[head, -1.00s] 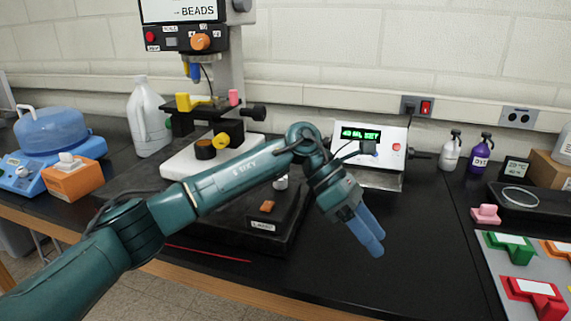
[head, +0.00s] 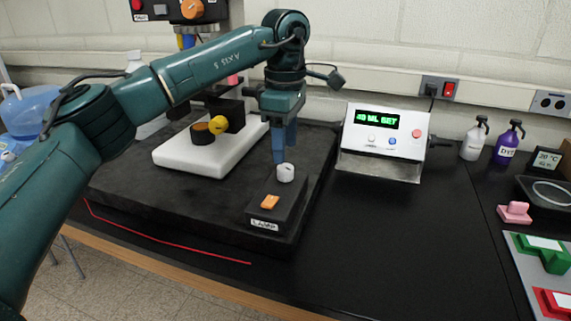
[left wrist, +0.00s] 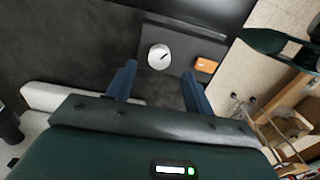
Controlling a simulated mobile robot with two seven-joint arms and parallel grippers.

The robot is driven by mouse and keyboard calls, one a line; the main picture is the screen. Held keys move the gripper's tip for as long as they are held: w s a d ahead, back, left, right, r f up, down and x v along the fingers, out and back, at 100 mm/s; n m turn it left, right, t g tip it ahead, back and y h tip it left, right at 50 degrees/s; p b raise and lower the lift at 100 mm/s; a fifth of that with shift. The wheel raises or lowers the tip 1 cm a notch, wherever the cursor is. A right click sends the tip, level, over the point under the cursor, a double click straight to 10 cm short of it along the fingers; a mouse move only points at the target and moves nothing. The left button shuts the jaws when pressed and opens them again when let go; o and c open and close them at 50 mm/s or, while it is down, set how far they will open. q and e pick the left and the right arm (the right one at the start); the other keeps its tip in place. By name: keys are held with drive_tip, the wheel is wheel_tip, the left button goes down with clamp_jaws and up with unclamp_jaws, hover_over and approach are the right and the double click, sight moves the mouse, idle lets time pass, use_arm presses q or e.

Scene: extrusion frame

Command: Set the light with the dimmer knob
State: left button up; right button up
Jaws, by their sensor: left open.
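The dimmer knob (head: 286,172) is a small light grey cylinder on top of a black box labelled LAMP. An orange rocker switch (head: 270,202) sits in front of it on the same box. My left gripper (head: 284,150) points down just above and behind the knob, with blue fingers. In the left wrist view the fingers (left wrist: 158,85) are spread apart with nothing between them. There the knob (left wrist: 159,57) shows a dark pointer line and lies beyond the fingertips, between their directions. My right gripper is not in view.
The lamp box (head: 262,220) stands on a black base plate (head: 150,215) with a microscope and white stage block (head: 190,158). A display unit (head: 385,140) stands to the right. The bench in front right is clear.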

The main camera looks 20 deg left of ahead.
sight(285, 167)
use_arm(q)
wheel_tip(285, 167, down, 5)
drive_tip(key=shift+f, duration=0.1)
drive_tip(key=shift+c, duration=0.5)
drive_tip(key=c, duration=0.9)
drive_tip(key=shift+o, duration=0.2)
drive_tip(key=shift+m+p, duration=0.3)
